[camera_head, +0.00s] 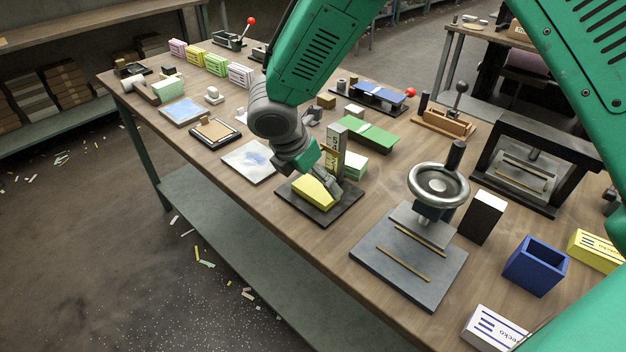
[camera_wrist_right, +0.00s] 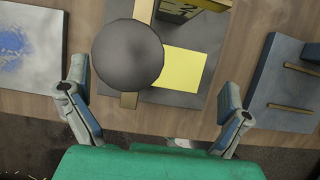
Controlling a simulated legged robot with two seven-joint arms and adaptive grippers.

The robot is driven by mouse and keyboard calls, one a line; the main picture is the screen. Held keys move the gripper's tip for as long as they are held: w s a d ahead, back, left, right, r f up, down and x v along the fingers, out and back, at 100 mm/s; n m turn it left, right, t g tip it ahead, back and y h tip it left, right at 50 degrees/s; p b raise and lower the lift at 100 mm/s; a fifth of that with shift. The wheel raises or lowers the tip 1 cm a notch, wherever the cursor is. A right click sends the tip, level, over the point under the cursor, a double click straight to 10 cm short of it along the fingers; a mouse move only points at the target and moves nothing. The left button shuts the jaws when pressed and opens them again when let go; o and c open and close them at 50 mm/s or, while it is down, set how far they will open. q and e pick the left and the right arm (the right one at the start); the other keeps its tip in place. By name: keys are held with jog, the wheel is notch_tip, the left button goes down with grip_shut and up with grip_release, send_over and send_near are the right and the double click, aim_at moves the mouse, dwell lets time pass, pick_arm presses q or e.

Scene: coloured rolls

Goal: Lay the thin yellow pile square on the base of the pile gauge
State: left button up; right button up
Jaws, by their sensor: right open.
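The thin yellow pile (camera_head: 314,191) lies on the dark base (camera_head: 327,214) of the pile gauge. The gauge's upright scale post (camera_head: 335,146) stands behind it. In the right wrist view the yellow pile (camera_wrist_right: 183,69) is on the base (camera_wrist_right: 197,116), its edges roughly in line with the base's edges. A grey round thing (camera_wrist_right: 128,55) hides its left part. My right gripper (camera_head: 330,178) is above the pile, open, with its fingers spread to either side in the wrist view (camera_wrist_right: 157,112). The pile appears free of the fingers. My left gripper is out of view.
A green-topped pile (camera_head: 355,166) sits behind the gauge. A white pad with a blue patch (camera_head: 249,161) lies to the left. A press with a handwheel (camera_head: 438,184) and its grey plate (camera_head: 394,277) stand to the right. A blue box (camera_head: 535,266) is farther right.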

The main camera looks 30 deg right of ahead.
jog(key=p+v, duration=0.1)
jog(key=v, duration=1)
jog(key=shift+r, duration=0.4)
jog(key=shift+s+d, duration=0.1)
jog(key=shift+d, duration=0.05)
